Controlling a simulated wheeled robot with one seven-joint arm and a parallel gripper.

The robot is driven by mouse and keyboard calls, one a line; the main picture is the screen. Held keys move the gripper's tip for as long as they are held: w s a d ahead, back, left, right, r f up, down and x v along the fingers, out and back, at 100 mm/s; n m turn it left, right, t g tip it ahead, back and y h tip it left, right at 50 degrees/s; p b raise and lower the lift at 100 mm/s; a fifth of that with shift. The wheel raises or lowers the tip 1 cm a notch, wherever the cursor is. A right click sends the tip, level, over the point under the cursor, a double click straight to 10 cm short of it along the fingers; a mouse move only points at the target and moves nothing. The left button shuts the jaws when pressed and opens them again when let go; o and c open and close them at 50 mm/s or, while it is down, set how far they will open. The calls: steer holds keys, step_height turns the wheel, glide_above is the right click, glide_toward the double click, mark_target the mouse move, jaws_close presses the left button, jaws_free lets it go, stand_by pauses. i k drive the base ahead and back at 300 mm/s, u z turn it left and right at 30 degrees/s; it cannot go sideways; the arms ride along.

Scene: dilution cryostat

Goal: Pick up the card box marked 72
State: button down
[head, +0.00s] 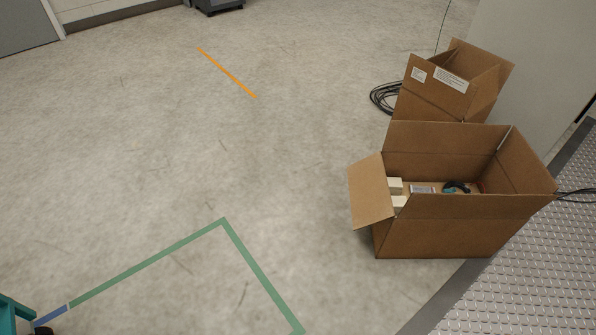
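Two open brown cardboard boxes stand on the floor at the right of the head view. The nearer, larger box (440,238) has its flaps up or folded outward and holds several items. Inside are small whitish blocks (395,186), a flat piece with a white label (423,189) and a dark and teal item (456,187). The farther box (428,97) carries white labels on its side, and its inside is mostly hidden. I cannot read the number 72 on anything, so I cannot tell which is the marked card box. My gripper is not in view.
A coiled black cable (380,98) lies beside the farther box. Raised metal tread plate (545,265) covers the lower right. Green tape (150,262) and an orange strip (227,73) mark the floor. A teal thing (14,310) stands at lower left. The middle floor is clear.

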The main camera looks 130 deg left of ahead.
mark_target(396, 186)
steer(key=u, duration=3.5)
steer(key=i, duration=1.65)
steer(key=z, duration=0.05)
